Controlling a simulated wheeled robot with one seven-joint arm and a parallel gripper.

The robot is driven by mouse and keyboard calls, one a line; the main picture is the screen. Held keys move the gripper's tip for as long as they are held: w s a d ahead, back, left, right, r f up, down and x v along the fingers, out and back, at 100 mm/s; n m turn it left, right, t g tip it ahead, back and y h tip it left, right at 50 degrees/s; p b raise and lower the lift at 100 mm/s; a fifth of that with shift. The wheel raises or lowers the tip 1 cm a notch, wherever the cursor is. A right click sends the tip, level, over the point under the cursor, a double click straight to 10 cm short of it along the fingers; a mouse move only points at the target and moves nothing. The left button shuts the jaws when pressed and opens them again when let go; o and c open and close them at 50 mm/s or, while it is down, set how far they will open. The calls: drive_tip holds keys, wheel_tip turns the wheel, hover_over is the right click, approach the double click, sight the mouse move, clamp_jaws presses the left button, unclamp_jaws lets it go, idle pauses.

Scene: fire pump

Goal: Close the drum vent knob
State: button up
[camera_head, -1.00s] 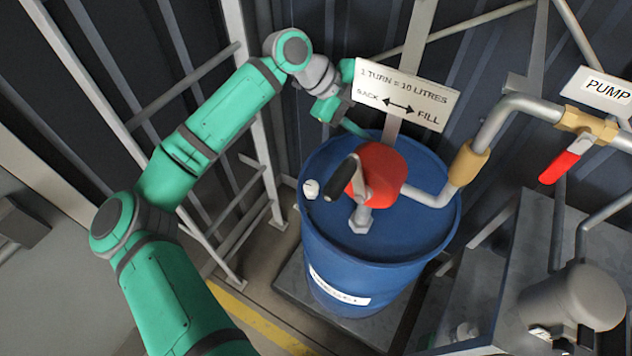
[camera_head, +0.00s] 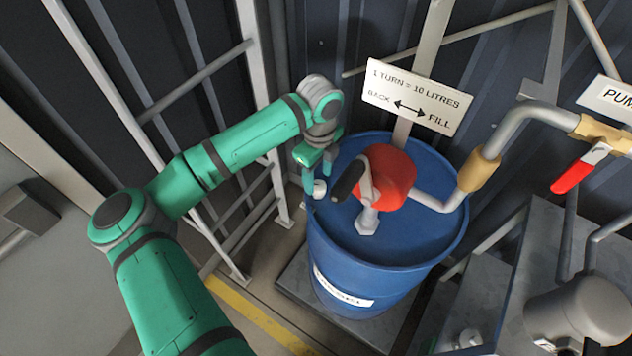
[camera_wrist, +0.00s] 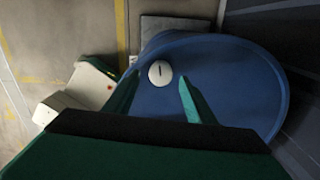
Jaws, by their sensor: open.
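The drum vent knob (camera_head: 319,188) is a small white round cap on the left side of the blue drum's top (camera_head: 400,240). In the wrist view the knob (camera_wrist: 160,73) shows a dark line on its face, pointing roughly up and down the picture. My gripper (camera_head: 318,180) points down over that side of the drum, close to the knob. In the wrist view my gripper (camera_wrist: 155,95) is open, with one finger on each side of the knob and a little nearer the camera. I cannot tell whether either finger touches it.
A red hand pump (camera_head: 390,178) with a black crank handle (camera_head: 348,181) stands on the drum just right of my gripper. A sign (camera_head: 417,98) hangs behind it. A ladder-like rail (camera_head: 262,115) is at the left, and a pipe with a red-handled valve (camera_head: 574,174) at the right.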

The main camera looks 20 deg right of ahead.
sight(319, 185)
drive_tip(key=shift+f, duration=1.5)
